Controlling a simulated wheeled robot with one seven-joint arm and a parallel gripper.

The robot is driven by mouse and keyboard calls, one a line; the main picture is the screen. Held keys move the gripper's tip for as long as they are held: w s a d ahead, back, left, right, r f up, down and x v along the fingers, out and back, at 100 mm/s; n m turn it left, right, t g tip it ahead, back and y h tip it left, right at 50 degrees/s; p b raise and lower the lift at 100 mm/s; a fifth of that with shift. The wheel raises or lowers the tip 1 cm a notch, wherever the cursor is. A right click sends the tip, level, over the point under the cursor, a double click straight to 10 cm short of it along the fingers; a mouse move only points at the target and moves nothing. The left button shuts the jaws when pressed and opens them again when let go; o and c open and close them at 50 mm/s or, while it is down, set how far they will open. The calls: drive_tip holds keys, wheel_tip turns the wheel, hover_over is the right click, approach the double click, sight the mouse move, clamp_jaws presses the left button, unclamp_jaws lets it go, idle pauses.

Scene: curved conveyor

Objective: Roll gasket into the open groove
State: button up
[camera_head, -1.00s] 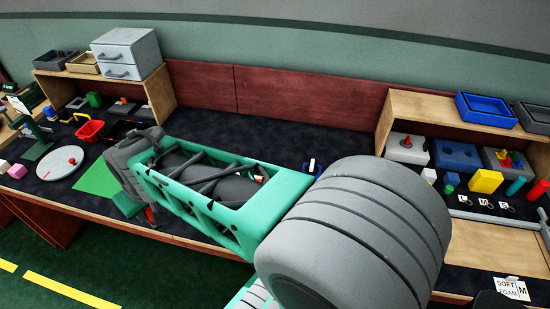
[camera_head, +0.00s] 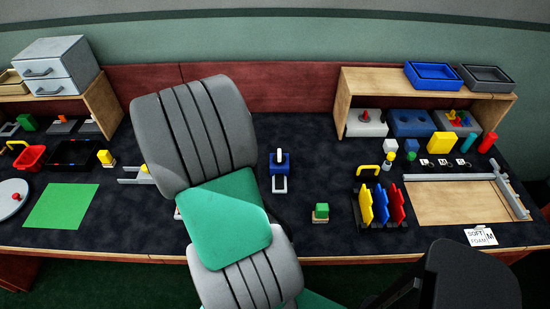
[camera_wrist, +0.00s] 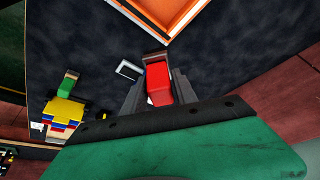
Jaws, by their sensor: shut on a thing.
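In the wrist view, my gripper (camera_wrist: 157,100) has its two grey fingers closed on the sides of a red piece (camera_wrist: 158,82). A light, flat frame shape shows just beyond it over the dark bench top. In the head view the gripper and red piece are hidden behind my arm. Three small label cards with dark rings (camera_head: 443,162) lie in a row at the right. Below them is a wooden board (camera_head: 455,205) with a grey rail along its far edge. I cannot tell which part is the open groove.
A rack of yellow, blue and red plates (camera_head: 381,205) stands left of the board. A green block (camera_head: 321,212) and a blue fixture (camera_head: 279,162) sit nearer the middle. A wooden shelf (camera_head: 344,100) stands behind. A dark rounded shape (camera_head: 465,275) fills the lower right foreground.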

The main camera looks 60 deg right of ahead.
drive_tip(key=s+d+f+m+g+y, duration=0.2)
drive_tip(key=s+d+f+m+g, duration=0.15)
drive_tip(key=s+d+m, duration=0.7)
drive_tip(key=shift+s+a+f+n+t+b, duration=0.15)
drive_tip(key=shift+s+a+f+n+b, duration=0.3)
drive_tip(key=shift+f, duration=0.6)
drive_tip(key=shift+s+a+f+n+t+b, duration=0.15)
drive_tip(key=shift+f+n+b, duration=0.4)
drive_tip(key=shift+f, duration=0.55)
drive_tip(key=shift+s+a+f+n+t+b, duration=0.2)
drive_tip(key=shift+a+f+n+b, duration=0.3)
drive_tip(key=shift+f, duration=0.55)
drive_tip(key=shift+f+b, duration=0.6)
drive_tip(key=shift+b, duration=0.15)
wheel_tip(320, 180, up, 7)
drive_tip(key=p, duration=0.4)
